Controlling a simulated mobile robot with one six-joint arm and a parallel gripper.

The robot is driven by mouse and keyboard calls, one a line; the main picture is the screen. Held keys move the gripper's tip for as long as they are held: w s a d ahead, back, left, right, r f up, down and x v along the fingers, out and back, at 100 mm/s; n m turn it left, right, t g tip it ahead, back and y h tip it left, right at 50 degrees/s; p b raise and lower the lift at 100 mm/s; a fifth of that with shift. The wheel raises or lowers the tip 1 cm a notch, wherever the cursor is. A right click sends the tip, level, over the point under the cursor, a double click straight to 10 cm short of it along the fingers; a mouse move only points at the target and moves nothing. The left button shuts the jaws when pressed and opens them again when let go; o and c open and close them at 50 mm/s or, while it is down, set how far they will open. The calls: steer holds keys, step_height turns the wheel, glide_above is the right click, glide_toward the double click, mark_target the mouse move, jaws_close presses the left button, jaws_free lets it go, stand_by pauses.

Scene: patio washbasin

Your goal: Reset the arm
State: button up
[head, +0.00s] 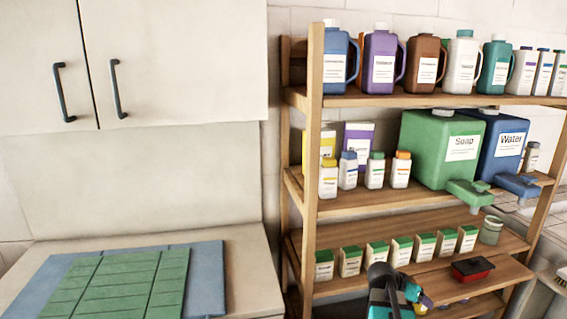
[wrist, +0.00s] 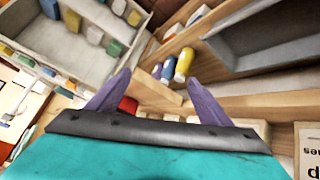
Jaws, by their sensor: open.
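My gripper (head: 421,304) shows at the bottom of the head view, in front of the lower shelves of the wooden rack. In the wrist view its two purple fingers (wrist: 157,100) stand wide apart with nothing held between them. A small red and black box (head: 472,268) sits on a board to the right of the gripper in the head view. Something red (wrist: 127,106) shows beside the left finger in the wrist view.
The wooden rack (head: 314,150) holds jugs, bottles, a green Soap container (head: 425,150) and a blue Water container (head: 497,150). A glass jar (head: 491,230) stands near the small cartons. At left, a counter (head: 245,262) bears blue and green mats below a closed cabinet (head: 190,60).

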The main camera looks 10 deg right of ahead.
steer(key=s+a+f+n+g+y, duration=0.1)
steer(key=a+f+n+y, duration=0.4)
steer(key=a, duration=0.8)
steer(key=s+a+f+n+y, duration=0.1)
steer(key=s+a+f+n, duration=0.15)
steer(key=a+f, duration=0.85)
steer(key=s+a+f+n+g+y, duration=0.1)
steer(key=a+f+n+y, duration=0.25)
steer(key=a, duration=1.25)
steer(key=s+f+g+b, duration=0.5)
steer(key=s+f+b, duration=0.1)
steer(key=s+f, duration=1.8)
steer(key=shift+s+h, duration=0.35)
steer(key=shift+r, duration=0.1)
